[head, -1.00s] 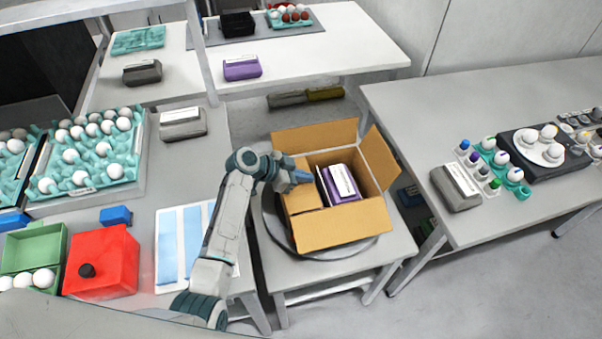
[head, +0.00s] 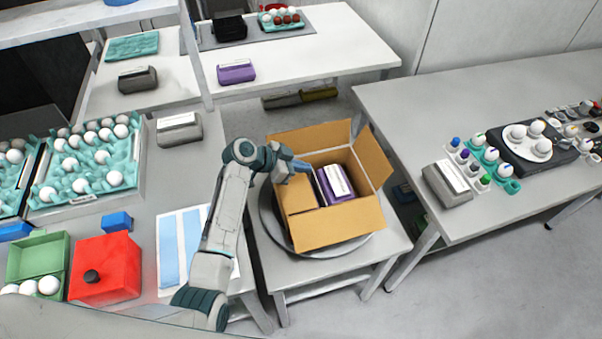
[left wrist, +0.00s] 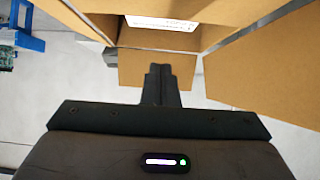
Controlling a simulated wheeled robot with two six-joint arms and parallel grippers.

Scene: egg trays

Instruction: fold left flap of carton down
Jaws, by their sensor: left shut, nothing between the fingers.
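The open brown carton (head: 335,225) sits on a round turntable on a small table in the head view. Its left flap (head: 298,193) is the panel nearest my left arm; it also shows in the left wrist view (left wrist: 135,72), slanting outward below the carton opening. A purple egg box with a white label (head: 343,190) stands inside. My left gripper (head: 303,165) is shut and empty at the carton's left side, over the flap. In the left wrist view its fingers (left wrist: 160,75) overlap the flap; I cannot tell whether they touch it. My right gripper is out of view.
The carton's back flap (head: 312,137), right flap (head: 372,156) and front flap stand open. The left table holds egg trays (head: 90,165), a red box (head: 105,268) and a green carton. A grey box (head: 447,184) lies on the right table.

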